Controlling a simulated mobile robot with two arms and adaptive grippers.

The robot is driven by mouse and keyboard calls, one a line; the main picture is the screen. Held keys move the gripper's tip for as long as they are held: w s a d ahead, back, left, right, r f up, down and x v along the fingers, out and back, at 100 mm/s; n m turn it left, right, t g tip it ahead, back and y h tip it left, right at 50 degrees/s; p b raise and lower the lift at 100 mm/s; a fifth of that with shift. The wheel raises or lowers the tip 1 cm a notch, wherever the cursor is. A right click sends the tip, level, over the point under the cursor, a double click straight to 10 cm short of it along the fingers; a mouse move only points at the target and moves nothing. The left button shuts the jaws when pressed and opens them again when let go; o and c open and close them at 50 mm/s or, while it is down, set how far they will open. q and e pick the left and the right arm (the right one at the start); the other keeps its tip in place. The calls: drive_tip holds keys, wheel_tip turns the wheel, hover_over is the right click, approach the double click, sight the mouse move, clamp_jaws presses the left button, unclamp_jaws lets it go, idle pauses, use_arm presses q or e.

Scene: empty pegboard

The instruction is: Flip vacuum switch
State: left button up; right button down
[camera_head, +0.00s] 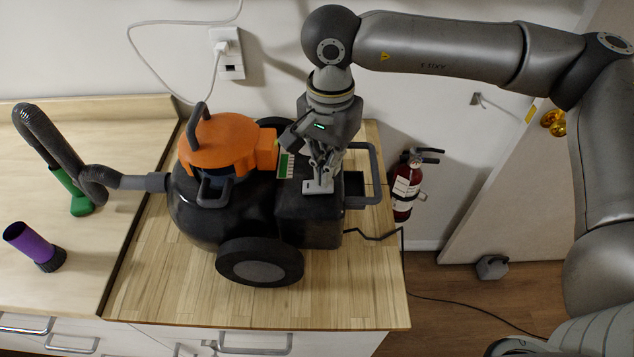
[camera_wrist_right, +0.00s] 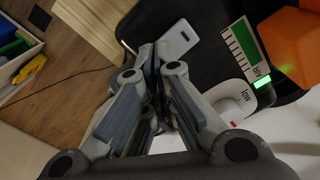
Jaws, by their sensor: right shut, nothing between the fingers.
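The vacuum (camera_head: 215,225) has a black body, an orange top (camera_head: 232,145) and large wheels, and stands on the wooden counter. A pale switch plate (camera_head: 317,187) sits on its black rear box (camera_head: 305,222). The plate (camera_wrist_right: 178,40) shows beyond the fingertips in the right wrist view. My right gripper (camera_head: 321,172) points down at the plate, its fingers shut and empty; its tips (camera_wrist_right: 155,62) are close beside the plate, and I cannot tell whether they touch it. The fingers hide part of the plate. My left gripper is not in view.
A hose (camera_head: 50,140), a green nozzle (camera_head: 76,195) and a purple brush (camera_head: 33,247) are on the left. A fire extinguisher (camera_head: 408,185) hangs behind the handle.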

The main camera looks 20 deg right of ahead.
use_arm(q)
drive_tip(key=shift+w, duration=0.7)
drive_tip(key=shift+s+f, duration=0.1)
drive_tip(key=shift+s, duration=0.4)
use_arm(e)
drive_tip(key=shift+f, duration=0.1)
use_arm(q)
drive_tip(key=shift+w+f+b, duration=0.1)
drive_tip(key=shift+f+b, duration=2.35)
drive_tip(key=shift+b, duration=0.15)
use_arm(e)
drive_tip(key=shift+f, duration=2.45)
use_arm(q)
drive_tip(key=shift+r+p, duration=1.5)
use_arm(e)
drive_tip(key=shift+r, duration=3.55)
